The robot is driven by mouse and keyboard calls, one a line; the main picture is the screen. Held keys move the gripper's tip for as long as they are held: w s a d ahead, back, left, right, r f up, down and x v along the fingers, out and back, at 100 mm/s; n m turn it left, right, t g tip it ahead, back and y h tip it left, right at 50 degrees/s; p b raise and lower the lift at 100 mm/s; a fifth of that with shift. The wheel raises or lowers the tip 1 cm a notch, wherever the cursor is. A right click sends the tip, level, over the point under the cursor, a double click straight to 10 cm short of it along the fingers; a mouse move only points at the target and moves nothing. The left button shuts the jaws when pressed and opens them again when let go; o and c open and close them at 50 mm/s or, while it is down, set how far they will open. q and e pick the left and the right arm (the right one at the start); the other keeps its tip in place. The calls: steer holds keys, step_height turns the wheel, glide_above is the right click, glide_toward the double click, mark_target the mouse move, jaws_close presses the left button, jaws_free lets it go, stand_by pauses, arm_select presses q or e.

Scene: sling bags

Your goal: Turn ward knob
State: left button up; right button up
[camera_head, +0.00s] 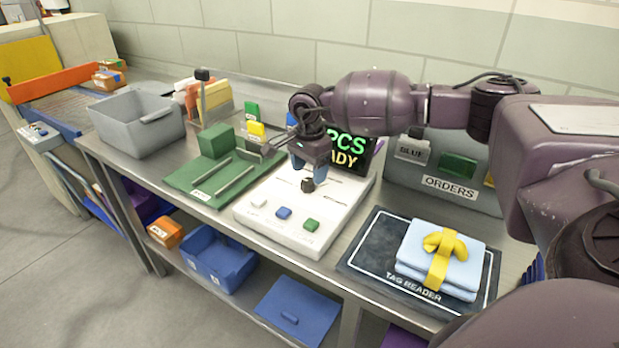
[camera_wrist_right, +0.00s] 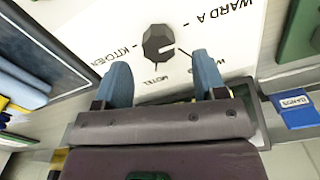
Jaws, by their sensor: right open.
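The ward knob is a small dark faceted dial (camera_head: 307,185) on the white sloped panel (camera_head: 328,215). The wrist view shows the knob (camera_wrist_right: 157,41) close up, with a light pointer mark and printed labels around it, including WARD A and KITCHEN. My right gripper (camera_head: 309,171) is just above the knob in the head view. In the wrist view its two blue fingers (camera_wrist_right: 162,78) are apart with nothing between them, and the knob lies just beyond their tips. I cannot tell whether they touch it. My left gripper is not in view.
The panel has white, blue (camera_head: 283,212) and green buttons at its front. Behind it is a partly hidden screen (camera_head: 350,152). A green fixture (camera_head: 180,180) stands left, a dark tag reader mat (camera_head: 365,262) with tied blue cloth right, and a grey ORDERS bin (camera_head: 405,180) behind.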

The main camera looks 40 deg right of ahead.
mark_target(309, 180)
step_height(309, 180, up, 7)
steer(key=shift+r, duration=0.2)
stand_by(0.6)
